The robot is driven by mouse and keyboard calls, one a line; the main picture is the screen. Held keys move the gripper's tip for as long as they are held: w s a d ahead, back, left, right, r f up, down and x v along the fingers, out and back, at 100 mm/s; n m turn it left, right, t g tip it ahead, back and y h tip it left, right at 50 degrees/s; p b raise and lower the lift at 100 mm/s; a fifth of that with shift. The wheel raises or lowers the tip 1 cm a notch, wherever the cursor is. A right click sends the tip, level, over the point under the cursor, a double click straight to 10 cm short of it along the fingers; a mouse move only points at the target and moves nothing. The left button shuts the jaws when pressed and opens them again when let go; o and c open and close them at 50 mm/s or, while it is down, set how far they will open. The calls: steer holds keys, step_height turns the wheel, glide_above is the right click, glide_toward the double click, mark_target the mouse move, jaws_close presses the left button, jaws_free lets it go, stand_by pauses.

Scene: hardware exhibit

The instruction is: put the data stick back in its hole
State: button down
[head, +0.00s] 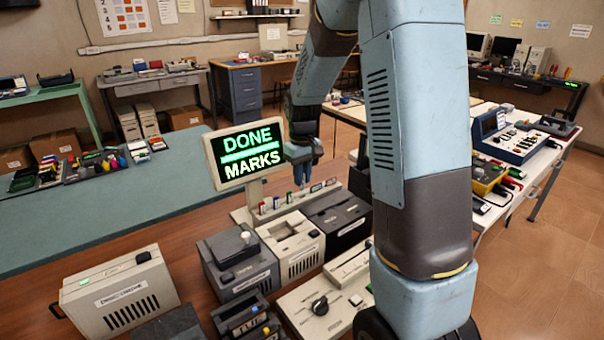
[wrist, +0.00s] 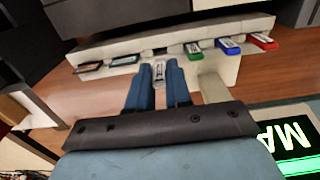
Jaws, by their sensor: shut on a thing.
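My gripper (head: 304,172) points down behind the screen; in the wrist view its two blue fingers (wrist: 159,80) are shut on a small pale grey data stick (wrist: 159,70). The stick is at the front edge of a pale rack (wrist: 200,68), in line with the space between a card and the green stick. I cannot tell whether its end is in a hole or only close to it. Green (wrist: 194,48), blue (wrist: 229,46) and red (wrist: 263,41) sticks stand in the rack on one side, dark cards (wrist: 125,60) on the other.
A screen (head: 248,153) reading "DONE MARKS" stands close to my gripper. Several grey machines (head: 292,245) crowd the bench in front of the rack. A cream box (head: 120,290) is at the left. The green mat (head: 110,215) has free room.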

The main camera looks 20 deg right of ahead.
mark_target(303, 187)
steer(key=shift+f, duration=2)
steer(key=c, duration=1)
jaws_free()
steer(key=shift+o, duration=0.2)
steer(key=shift+r, duration=0.1)
steer(key=shift+r, duration=3.9)
